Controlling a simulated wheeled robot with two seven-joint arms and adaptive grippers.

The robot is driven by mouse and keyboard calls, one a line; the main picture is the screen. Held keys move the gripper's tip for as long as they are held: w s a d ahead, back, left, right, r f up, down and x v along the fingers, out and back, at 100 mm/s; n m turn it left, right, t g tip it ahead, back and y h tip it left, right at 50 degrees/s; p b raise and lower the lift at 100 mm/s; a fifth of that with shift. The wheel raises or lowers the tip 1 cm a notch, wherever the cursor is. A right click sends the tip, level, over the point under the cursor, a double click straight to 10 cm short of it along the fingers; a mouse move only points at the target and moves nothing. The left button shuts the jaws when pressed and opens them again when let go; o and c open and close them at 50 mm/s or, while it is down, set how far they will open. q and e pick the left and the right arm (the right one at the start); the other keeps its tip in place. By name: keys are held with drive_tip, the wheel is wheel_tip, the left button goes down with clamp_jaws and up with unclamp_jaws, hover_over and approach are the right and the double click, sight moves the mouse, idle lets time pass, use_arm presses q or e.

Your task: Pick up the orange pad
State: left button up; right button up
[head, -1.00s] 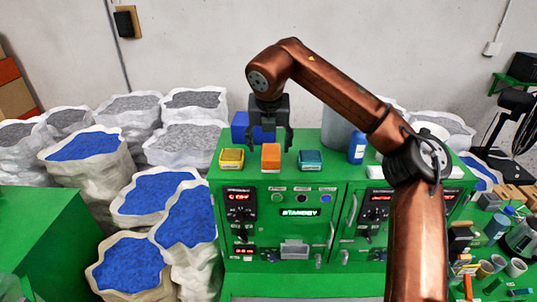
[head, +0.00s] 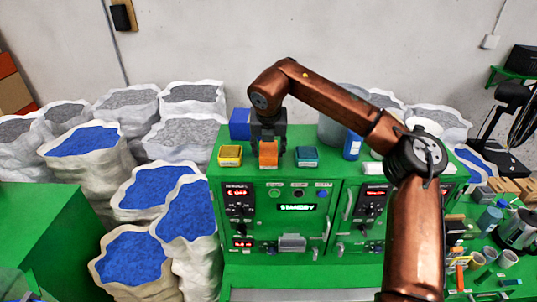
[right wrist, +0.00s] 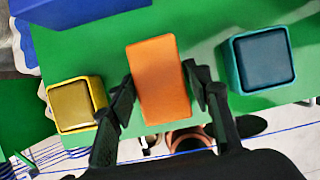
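The orange pad (head: 268,154) is a small upright block on top of the green cabinet (head: 300,174), between a yellow block and a teal block. In the right wrist view the orange pad (right wrist: 160,82) lies between the two dark fingers. My right gripper (head: 269,148) points down over it, with one finger on each side; it also shows in the right wrist view (right wrist: 160,80). The fingers look open around the pad, with little room at its sides; firm contact cannot be made out. The pad appears to rest on the cabinet. My left gripper is not in view.
The yellow block (head: 230,155) and teal block (head: 307,156) flank the pad closely. A blue box (head: 240,124) is behind, and a blue bottle (head: 352,146) is to the right. Sacks of blue and grey granules (head: 158,191) crowd the left.

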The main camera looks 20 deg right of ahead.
sight(268, 147)
drive_tip(key=shift+s, duration=0.1)
drive_tip(key=c, duration=0.8)
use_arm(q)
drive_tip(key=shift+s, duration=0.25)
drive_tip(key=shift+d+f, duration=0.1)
use_arm(e)
drive_tip(key=shift+r, duration=0.2)
drive_tip(key=shift+r, duration=0.25)
wheel_tip(268, 147, up, 2)
drive_tip(key=shift+r+b, duration=0.1)
drive_tip(key=shift+b, duration=0.3)
use_arm(q)
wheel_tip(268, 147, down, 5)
drive_tip(key=b, duration=0.4)
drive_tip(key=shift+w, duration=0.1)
use_arm(e)
drive_tip(key=s+a+r, duration=0.5)
drive_tip(key=s+r, duration=0.5)
drive_tip(key=s, duration=0.3)
